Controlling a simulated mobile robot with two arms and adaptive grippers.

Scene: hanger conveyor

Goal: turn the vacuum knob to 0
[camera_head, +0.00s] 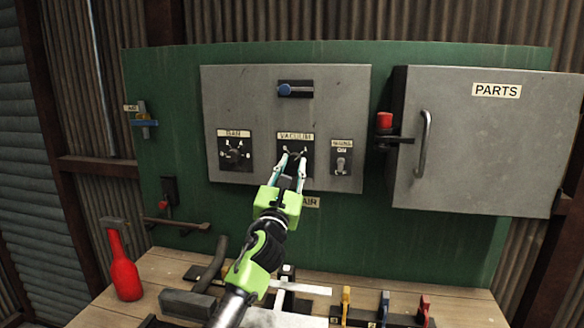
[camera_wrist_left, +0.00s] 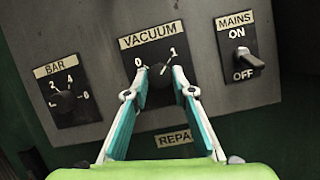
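The vacuum knob (camera_wrist_left: 160,96) is a dark round knob on a black plate under a VACUUM label, with 0 marked at upper left and 1 at upper right. It also shows in the head view (camera_head: 294,157) at the panel's lower middle. My left gripper (camera_wrist_left: 160,74), green with teal fingers, reaches up from below, with a fingertip on either side of the knob. In the head view its fingers (camera_head: 293,158) overlap the knob. My right gripper is out of view.
The grey panel (camera_head: 225,95) also carries a BAR knob (camera_wrist_left: 66,101) on the left and a MAINS switch (camera_wrist_left: 250,61) on the right. A blue-handled latch (camera_head: 296,89) is above. A PARTS cabinet (camera_head: 480,150) stands right. A red bottle (camera_head: 123,268) and tools are on the bench.

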